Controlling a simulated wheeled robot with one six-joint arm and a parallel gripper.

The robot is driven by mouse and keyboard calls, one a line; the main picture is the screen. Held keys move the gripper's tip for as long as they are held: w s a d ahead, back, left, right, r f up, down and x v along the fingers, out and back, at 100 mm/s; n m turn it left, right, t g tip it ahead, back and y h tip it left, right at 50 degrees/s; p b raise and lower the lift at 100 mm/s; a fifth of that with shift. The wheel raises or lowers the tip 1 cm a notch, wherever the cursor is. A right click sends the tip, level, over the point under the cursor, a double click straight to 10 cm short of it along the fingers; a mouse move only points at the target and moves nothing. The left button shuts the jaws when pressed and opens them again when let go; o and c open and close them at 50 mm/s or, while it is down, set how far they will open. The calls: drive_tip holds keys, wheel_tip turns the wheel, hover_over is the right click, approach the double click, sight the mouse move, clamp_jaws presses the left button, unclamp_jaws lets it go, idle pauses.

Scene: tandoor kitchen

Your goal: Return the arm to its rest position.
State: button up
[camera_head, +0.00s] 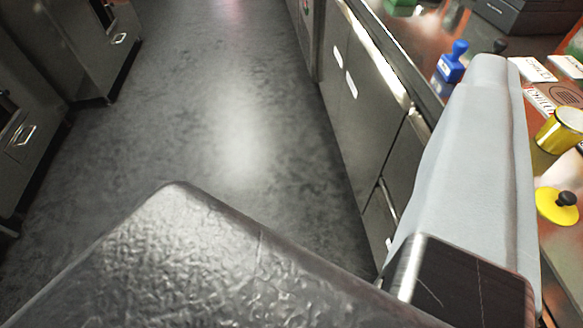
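A long pale grey part (470,170) with a dark block at its lower end fills the right side of the view. It looks like part of my arm or gripper, but I cannot tell which. A dark, dented metallic surface with a rounded corner covers the bottom of the view, very close to the camera. I cannot tell what it belongs to. No pair of fingertips can be made out, and no held thing can be identified.
A counter with steel cabinet fronts (365,100) runs along the right. On it are a blue stamp-like thing (451,66), a yellow tin (562,130), a yellow lid with a dark knob (557,205) and white cards (533,69). Steel units (90,50) stand left. The floor (215,110) between is clear.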

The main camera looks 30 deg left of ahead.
drive_tip(key=shift+s+a+t, duration=0.3)
drive_tip(key=shift+s+t, duration=0.1)
drive_tip(key=shift+s, duration=0.4)
